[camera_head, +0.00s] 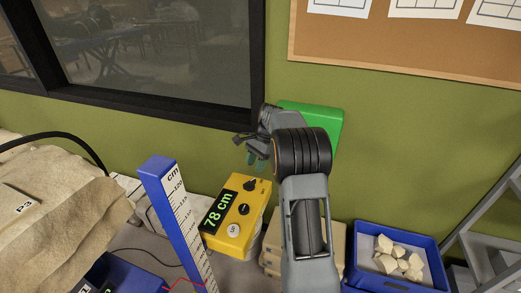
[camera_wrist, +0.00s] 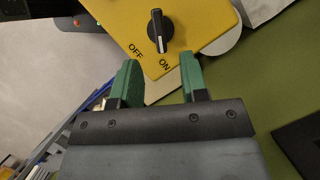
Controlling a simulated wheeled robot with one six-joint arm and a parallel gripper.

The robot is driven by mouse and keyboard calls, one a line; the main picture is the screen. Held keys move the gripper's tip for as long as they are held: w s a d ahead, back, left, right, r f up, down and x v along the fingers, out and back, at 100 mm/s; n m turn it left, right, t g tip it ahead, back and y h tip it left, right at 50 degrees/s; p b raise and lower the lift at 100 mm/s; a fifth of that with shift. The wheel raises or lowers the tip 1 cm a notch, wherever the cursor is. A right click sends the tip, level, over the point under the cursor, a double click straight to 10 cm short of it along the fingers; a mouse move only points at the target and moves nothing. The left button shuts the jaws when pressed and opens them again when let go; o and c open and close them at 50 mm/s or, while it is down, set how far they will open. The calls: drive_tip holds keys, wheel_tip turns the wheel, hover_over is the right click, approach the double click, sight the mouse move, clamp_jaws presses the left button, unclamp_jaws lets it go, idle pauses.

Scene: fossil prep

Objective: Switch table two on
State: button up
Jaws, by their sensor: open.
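A yellow control box (camera_head: 228,232) stands on the bench, with a display reading 78 cm, two black knobs and a round white button. In the wrist view, the yellow box (camera_wrist: 190,15) shows one black knob (camera_wrist: 158,30) with OFF and ON printed below. The knob's white line runs nearly upright in the picture, its lower end toward ON. My gripper (camera_wrist: 159,72) is open and empty, its green fingertips just short of the knob, one to each side. In the head view, my gripper (camera_head: 256,160) is above the box's upper end. No table number is readable.
A blue upright scale (camera_head: 158,185) stands left of the box, near a large jacketed block (camera_head: 60,205). A blue tray (camera_head: 362,285) of pale fragments is at right. A green object (camera_head: 325,118) is behind my arm, by the wall. Cables lie left of the box.

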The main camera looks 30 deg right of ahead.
drive_tip(key=v, duration=0.6)
drive_tip(key=shift+d+r, duration=0.2)
drive_tip(key=shift+r, duration=0.05)
drive_tip(key=shift+w, duration=0.1)
drive_tip(key=s+f+n+h, duration=0.1)
drive_tip(key=s+f+n, duration=0.2)
drive_tip(key=f+n, duration=0.2)
drive_tip(key=s+a+r+n+t+h, duration=0.1)
drive_tip(key=s+a+r+n+t, duration=0.1)
drive_tip(key=s+a+n, duration=0.3)
drive_tip(key=s+a+r+n+t+h, duration=0.2)
drive_tip(key=s+a+n, duration=0.3)
drive_tip(key=s+a, duration=0.6)
drive_tip(key=s+r+t, duration=0.1)
drive_tip(key=s, duration=0.3)
drive_tip(key=shift+s, duration=0.25)
drive_tip(key=shift+a+n, duration=0.1)
drive_tip(key=shift+n, duration=0.2)
